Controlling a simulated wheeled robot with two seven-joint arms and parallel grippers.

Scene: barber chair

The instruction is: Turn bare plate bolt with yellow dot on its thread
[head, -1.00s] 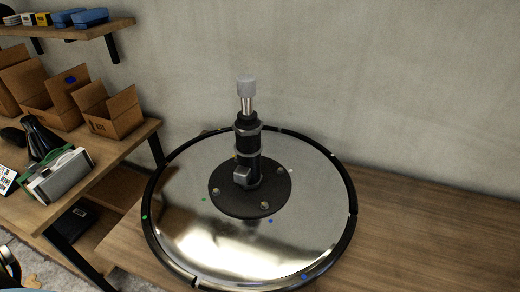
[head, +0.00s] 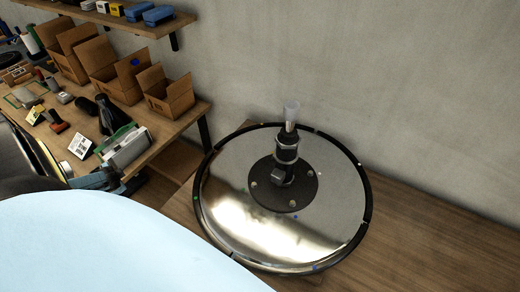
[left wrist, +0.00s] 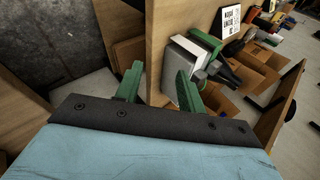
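A round chair base (head: 225,225) with a shiny metal face and black rim lies on the wooden surface. At its middle is a black mounting plate (head: 275,200) with a black column (head: 287,150) rising from it. Small bolts show around the plate, one at its front (head: 292,203) and one at its left (head: 254,184). I cannot make out a yellow dot on any thread. My left gripper (left wrist: 160,88) shows two green fingers spread apart with nothing between them in the left wrist view. The chair base is not clearly seen there. My right gripper is out of view.
A wooden workbench (head: 185,130) at the left holds open cardboard boxes (head: 168,97), a white-and-green device (head: 125,150) and tools. A shelf (head: 130,18) hangs above. A wall stands behind; the wood right of the base (head: 430,235) is clear.

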